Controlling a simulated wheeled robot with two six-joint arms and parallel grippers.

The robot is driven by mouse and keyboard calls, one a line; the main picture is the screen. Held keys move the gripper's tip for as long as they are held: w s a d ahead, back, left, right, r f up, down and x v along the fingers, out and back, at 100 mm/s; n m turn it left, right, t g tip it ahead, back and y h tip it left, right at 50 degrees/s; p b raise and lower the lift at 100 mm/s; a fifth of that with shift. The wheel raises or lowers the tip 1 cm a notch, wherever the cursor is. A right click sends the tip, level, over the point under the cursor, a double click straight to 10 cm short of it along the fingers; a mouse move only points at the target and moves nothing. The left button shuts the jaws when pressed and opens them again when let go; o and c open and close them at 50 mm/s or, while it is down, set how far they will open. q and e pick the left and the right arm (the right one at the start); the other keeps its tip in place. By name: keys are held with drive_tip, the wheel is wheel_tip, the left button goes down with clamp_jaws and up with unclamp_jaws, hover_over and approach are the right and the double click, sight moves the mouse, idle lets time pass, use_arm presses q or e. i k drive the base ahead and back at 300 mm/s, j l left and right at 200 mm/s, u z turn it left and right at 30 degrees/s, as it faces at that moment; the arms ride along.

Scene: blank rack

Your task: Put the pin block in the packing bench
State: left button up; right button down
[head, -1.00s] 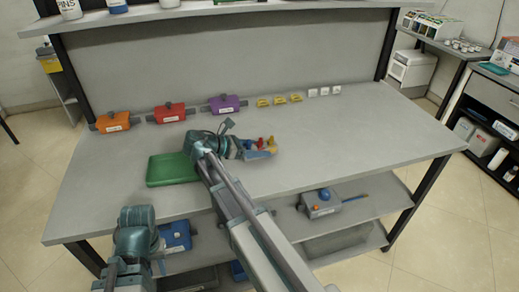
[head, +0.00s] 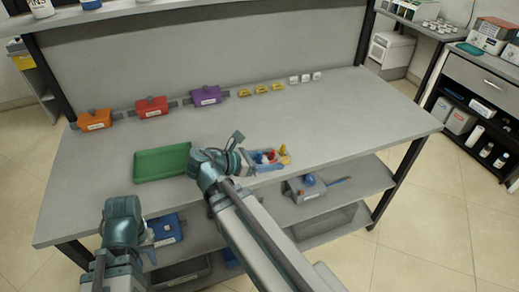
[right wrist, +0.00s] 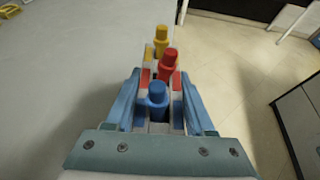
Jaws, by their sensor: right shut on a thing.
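The pin block (head: 270,166) carries a blue, a red and a yellow peg. My right gripper (head: 262,161) is shut on it, near the front edge of the large grey workbench (head: 330,120). In the right wrist view the block (right wrist: 158,112) sits between the two fingers of the gripper (right wrist: 161,100), pegs up, with the blue peg nearest. Floor shows to its right and grey surface to its left. My left gripper (head: 147,240) hangs low at the bench's front left; its fingers are too small to read. No label shows which bench is the packing bench.
A green tray (head: 162,163) lies left of my right gripper. Orange (head: 95,119), red (head: 152,107) and purple (head: 206,95) boxes line the back, beside small yellow and white pieces. A lower shelf holds a grey box (head: 308,188). The bench's right side is clear.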

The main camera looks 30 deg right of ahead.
sight(156, 165)
drive_tip(key=i+j, duration=0.1)
drive_tip(key=j, duration=1.4)
drive_tip(key=i+l, duration=0.15)
